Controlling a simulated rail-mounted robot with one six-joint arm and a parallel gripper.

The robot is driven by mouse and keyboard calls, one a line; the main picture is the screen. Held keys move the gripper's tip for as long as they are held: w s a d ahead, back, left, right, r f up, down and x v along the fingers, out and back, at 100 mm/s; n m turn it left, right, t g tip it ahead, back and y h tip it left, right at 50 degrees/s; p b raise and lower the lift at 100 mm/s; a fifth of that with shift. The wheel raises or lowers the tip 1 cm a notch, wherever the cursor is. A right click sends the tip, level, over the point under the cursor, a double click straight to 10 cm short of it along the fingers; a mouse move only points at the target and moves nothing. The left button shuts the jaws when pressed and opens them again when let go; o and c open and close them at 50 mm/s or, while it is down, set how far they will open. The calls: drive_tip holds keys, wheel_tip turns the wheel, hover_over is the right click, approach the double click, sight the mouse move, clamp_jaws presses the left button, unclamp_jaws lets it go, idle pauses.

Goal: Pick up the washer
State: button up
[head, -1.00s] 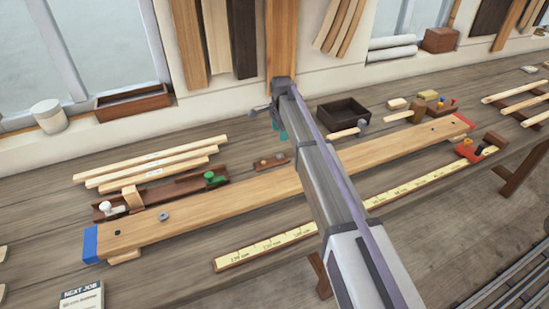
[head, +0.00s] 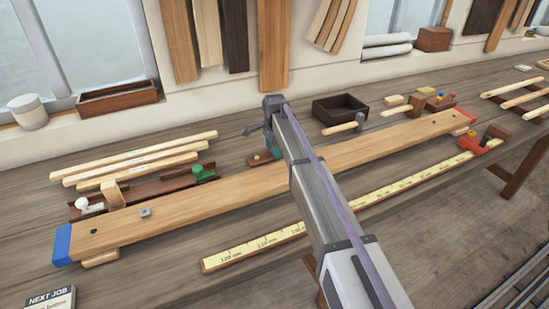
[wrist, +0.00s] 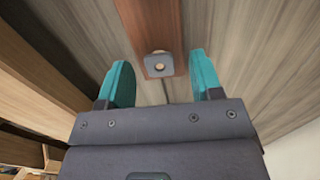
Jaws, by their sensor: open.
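A small grey washer (wrist: 159,65) with a round hole lies on a reddish-brown wooden block (wrist: 148,20) in the wrist view. My gripper (wrist: 160,78) is open, with one teal finger on each side of the washer and a gap to both. Nothing is held. In the head view my gripper (head: 270,147) is low over the small brown block (head: 262,160) behind the long plank, and partly covers it. A pale spot shows on the block there; the washer itself is hard to make out. I cannot tell the exact height of the fingertips above it.
The long plank (head: 200,206) runs just in front of the block, with a small grey metal piece (head: 145,212) on it. A dark trough with a green-knobbed tool (head: 204,173) lies left. A dark open box (head: 340,108) stands behind right. Bare bench lies behind the block.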

drive_tip(key=shift+f, duration=0.2)
idle(0.4)
drive_tip(key=shift+c, duration=0.4)
drive_tip(key=c, duration=0.9)
